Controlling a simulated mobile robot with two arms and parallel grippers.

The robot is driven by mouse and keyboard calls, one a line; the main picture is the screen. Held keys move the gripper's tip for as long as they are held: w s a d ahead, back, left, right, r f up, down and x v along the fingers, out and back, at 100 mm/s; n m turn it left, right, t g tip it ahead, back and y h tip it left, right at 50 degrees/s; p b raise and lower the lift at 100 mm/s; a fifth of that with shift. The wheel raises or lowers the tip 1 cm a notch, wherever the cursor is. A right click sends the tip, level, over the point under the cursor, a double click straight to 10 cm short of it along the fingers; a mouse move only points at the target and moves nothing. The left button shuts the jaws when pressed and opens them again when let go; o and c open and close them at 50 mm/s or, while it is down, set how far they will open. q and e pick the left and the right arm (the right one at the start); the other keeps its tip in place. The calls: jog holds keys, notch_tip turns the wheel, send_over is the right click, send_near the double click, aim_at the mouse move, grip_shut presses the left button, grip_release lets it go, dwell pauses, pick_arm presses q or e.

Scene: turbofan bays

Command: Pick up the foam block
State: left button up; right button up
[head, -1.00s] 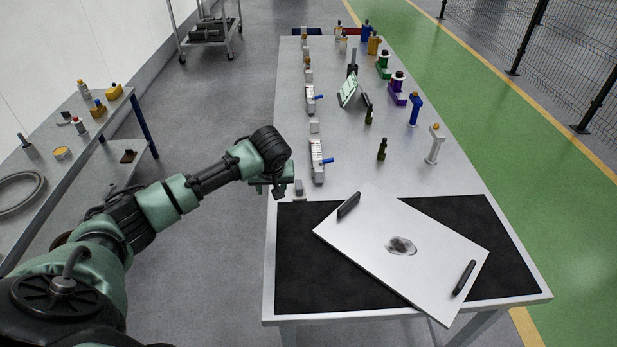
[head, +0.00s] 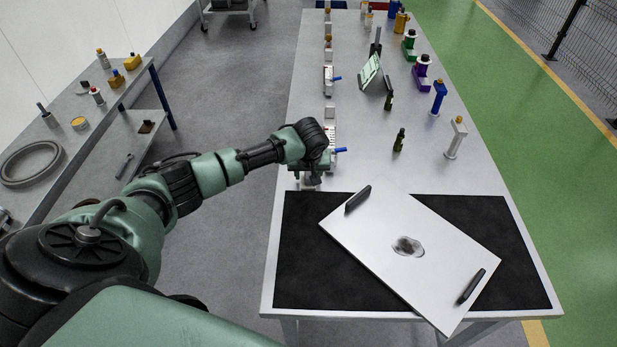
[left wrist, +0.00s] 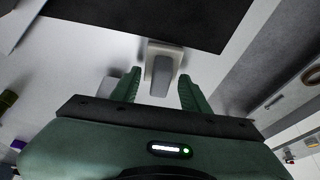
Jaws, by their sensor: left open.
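A small grey block with a pale base, which looks like the foam block (left wrist: 162,72), stands on the table beside the black mat. My left gripper (left wrist: 159,86) is open, with its two green fingers on either side of the block's near part in the left wrist view. I see no clear contact, and I cannot tell the exact height gap. In the head view my left gripper (head: 312,180) is over the table's left edge, just behind the mat, and its wrist mostly hides the block. My right gripper is not in view.
The table (head: 440,178) carries a black mat (head: 300,270) with a tilted white board (head: 375,245) on it. Two dark bottles (head: 399,141), a white-grey stand (head: 455,138) and a blue one (head: 438,98) stand behind. A side shelf (head: 100,125) holds small items.

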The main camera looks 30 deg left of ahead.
aim_at(308, 173)
pick_arm(q)
jog(key=c, duration=0.8)
grip_shut()
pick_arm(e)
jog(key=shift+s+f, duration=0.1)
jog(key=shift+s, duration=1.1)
pick_arm(q)
jog(key=shift+r, duration=0.15)
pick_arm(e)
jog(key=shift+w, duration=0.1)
